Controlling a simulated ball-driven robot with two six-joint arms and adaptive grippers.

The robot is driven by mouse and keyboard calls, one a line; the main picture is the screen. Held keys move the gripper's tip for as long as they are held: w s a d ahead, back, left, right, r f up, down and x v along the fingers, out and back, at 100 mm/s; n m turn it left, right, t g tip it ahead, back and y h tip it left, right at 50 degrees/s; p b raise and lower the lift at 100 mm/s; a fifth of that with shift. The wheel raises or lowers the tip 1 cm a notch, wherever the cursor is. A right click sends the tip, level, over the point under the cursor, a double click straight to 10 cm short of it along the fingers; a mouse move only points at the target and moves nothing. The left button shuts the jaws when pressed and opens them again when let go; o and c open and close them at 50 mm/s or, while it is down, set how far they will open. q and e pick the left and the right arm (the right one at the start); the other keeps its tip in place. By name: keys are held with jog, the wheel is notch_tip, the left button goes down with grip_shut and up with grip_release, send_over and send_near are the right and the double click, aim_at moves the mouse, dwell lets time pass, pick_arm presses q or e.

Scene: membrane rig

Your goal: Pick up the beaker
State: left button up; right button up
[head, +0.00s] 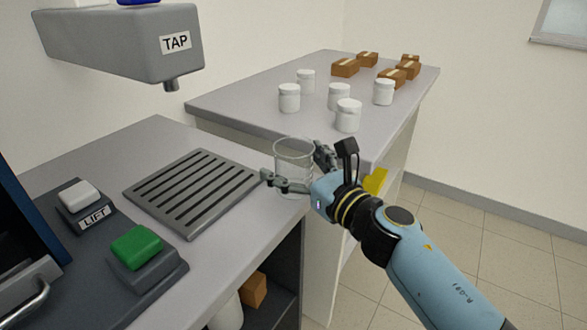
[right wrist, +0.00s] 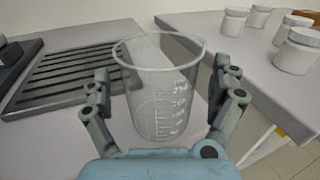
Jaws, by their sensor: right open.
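The beaker (head: 294,158) is clear glass with white volume marks. It stands upright near the right edge of the grey counter, just right of the slotted drain grate. In the right wrist view the beaker (right wrist: 160,90) sits between the fingers. My right gripper (head: 292,170) is open, with one finger on each side of the beaker. In the right wrist view my right gripper (right wrist: 165,100) shows gaps between its fingers and the glass. My left gripper is not in view.
A slotted drain grate (head: 190,195) lies under a tap (head: 170,85). A white button marked LIFT (head: 78,195) and a green button (head: 136,248) are at the left. A second table (head: 235,110) holds several white jars and brown boxes.

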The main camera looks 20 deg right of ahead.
jog(key=c, duration=1.3)
